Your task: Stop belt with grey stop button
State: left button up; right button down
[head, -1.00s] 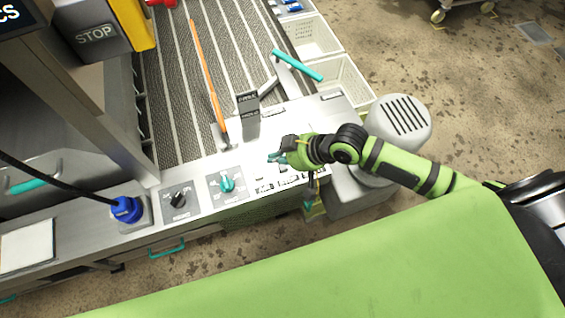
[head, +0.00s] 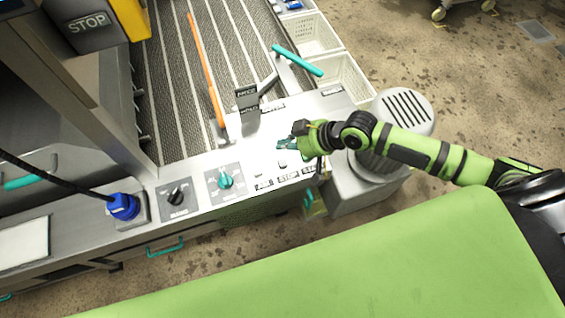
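The control panel at the belt's near end carries a row of small buttons above dark labels. The middle label (head: 289,178) seems to read STOP, and a small pale grey button (head: 283,165) sits just above it. My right gripper (head: 283,145) reaches in from the right. Its teal fingertips are over the panel, a little beyond the grey button in the picture and apart from it. The fingers are small, and whether they are parted is unclear. The gripper and wrist partly cover the right end of the button row. My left gripper is out of view.
A teal rotary knob (head: 225,181) and a black knob (head: 176,195) lie left of the buttons. A teal-handled lever (head: 297,60) and a dark sign (head: 247,98) stand beyond. The ribbed belt (head: 175,95) runs away behind the panel, with an orange-shafted tool (head: 207,70) over it.

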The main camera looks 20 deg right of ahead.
jog(key=b, duration=0.5)
send_over(278, 161)
jog(key=s+d, duration=0.1)
jog(key=d, duration=0.1)
notch_tip(278, 161, down, 6)
jog(key=shift+s+a+r, duration=0.1)
jog(key=shift+a+r, duration=0.05)
jog(key=shift+r, duration=0.1)
jog(key=shift+f, duration=0.7)
jog(key=shift+f, duration=0.1)
jog(key=shift+f+b, duration=0.3)
jog(key=shift+b, duration=0.05)
jog(key=shift+f+b, duration=0.35)
jog(key=shift+f, duration=0.2)
dwell(0.3)
dwell(0.4)
jog(key=shift+r+p, duration=0.95)
jog(key=shift+p, duration=0.05)
